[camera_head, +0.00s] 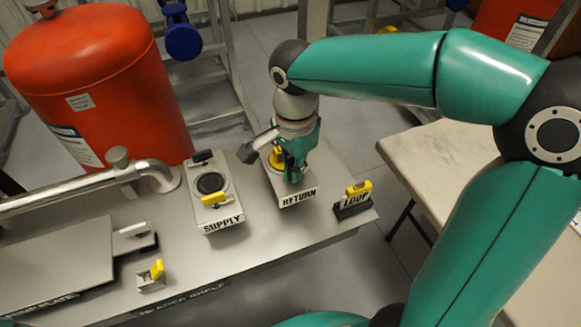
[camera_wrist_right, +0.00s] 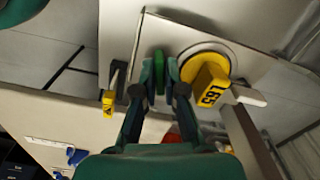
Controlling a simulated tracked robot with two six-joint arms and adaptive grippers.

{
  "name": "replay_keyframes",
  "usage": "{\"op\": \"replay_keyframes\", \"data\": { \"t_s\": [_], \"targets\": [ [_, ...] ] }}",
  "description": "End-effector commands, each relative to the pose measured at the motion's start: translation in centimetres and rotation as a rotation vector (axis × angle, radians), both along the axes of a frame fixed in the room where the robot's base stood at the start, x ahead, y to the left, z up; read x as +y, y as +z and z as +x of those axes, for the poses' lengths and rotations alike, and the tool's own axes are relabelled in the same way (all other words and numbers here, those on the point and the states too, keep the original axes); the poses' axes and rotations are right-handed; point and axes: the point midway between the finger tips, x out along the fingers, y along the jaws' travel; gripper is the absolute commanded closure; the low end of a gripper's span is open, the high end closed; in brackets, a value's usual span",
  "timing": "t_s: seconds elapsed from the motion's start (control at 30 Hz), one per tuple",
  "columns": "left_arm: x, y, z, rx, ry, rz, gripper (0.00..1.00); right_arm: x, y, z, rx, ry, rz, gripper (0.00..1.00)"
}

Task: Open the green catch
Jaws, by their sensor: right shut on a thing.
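The green catch (camera_wrist_right: 159,71) shows in the right wrist view as a narrow green piece on the grey RETURN plate (camera_wrist_right: 118,30). My right gripper (camera_wrist_right: 160,88) is shut on it, with a finger on either side. In the head view my right gripper (camera_head: 294,172) points down at the RETURN plate (camera_head: 299,197) and hides the catch. Right beside the catch is a round fitting with a yellow tagged part (camera_wrist_right: 209,80) and a grey handle (camera_wrist_right: 249,97). My left gripper is not in view.
The SUPPLY plate (camera_head: 218,221) with its yellow catch (camera_head: 214,199) stands left of RETURN. The LOOP block (camera_head: 352,206) with its yellow tag stands to the right. A red tank (camera_head: 110,100) is behind left. A pale table (camera_head: 435,160) is at right.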

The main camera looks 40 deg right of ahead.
Motion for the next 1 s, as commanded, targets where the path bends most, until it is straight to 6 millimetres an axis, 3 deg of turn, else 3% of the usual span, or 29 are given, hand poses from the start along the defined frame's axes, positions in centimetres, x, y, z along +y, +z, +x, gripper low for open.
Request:
{"op": "replay_keyframes", "data": {
  "t_s": [0.23,0.63,0.67,0.8,1.0],
  "targets": [
    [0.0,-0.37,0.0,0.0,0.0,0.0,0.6,0.22,-0.12,-0.11,0.005,-0.234,0.005,1.0],
    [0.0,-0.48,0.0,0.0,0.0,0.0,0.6,0.22,-0.13,-0.11,0.005,-0.315,0.004,1.0],
    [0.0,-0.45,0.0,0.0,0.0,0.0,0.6,0.22,-0.09,-0.11,0.005,-0.318,0.004,0.87],
    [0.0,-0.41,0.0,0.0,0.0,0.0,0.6,0.16,-0.07,-0.09,0.004,-0.315,0.004,0.66],
    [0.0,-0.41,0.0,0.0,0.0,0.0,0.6,0.08,-0.03,-0.06,0.002,-0.314,0.002,0.66]
  ]
}}
